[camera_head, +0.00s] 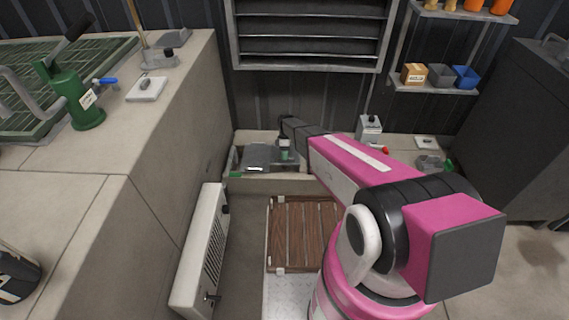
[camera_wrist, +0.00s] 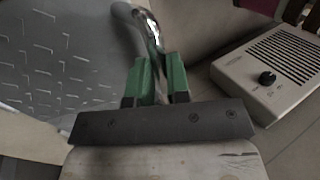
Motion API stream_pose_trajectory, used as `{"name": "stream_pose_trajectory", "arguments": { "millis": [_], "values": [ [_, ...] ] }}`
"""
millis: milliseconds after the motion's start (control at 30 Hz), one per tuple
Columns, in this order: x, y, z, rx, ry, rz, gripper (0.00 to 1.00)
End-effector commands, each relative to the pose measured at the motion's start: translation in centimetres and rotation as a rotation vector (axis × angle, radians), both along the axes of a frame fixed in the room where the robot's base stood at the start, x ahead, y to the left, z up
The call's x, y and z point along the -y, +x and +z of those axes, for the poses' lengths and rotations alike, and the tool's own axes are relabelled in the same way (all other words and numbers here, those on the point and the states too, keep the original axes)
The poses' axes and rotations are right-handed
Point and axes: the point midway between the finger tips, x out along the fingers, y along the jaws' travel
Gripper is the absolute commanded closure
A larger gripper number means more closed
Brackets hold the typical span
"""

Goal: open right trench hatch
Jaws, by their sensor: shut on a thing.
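A grey diamond-plate hatch (camera_wrist: 60,60) fills the left of the wrist view. A curved chrome handle (camera_wrist: 147,28) stands beside it and runs down between my fingers. My gripper (camera_wrist: 158,82), with green fingers, is shut on this handle. In the head view the gripper (camera_head: 286,154) is at the far end of the trench, just right of a grey plate (camera_head: 257,157) that looks like the same hatch. I cannot tell how far the hatch is raised. My pink arm hides part of the trench and the floor to the right.
A white grille unit with a knob (camera_head: 203,252) leans along the trench's left side; it also shows in the wrist view (camera_wrist: 275,72). Wooden slats (camera_head: 300,235) lie nearer in the trench. A concrete block (camera_head: 160,130) rises at left. A dark cabinet (camera_head: 520,130) stands at right.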

Motion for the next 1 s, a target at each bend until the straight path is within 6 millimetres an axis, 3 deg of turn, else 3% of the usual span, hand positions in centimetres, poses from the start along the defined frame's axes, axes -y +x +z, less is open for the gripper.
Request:
{"name": "stream_pose_trajectory", "arguments": {
  "millis": [267, 533, 1000],
  "values": [
    [0.1, 3.2, 4.1, 0.006, 0.000, -0.001, 1.00],
    [0.2, 8.2, 7.8, 0.013, -0.001, -0.002, 1.00],
    [0.6, 16.6, 11.0, 0.009, -0.006, -0.004, 1.00]
  ]
}}
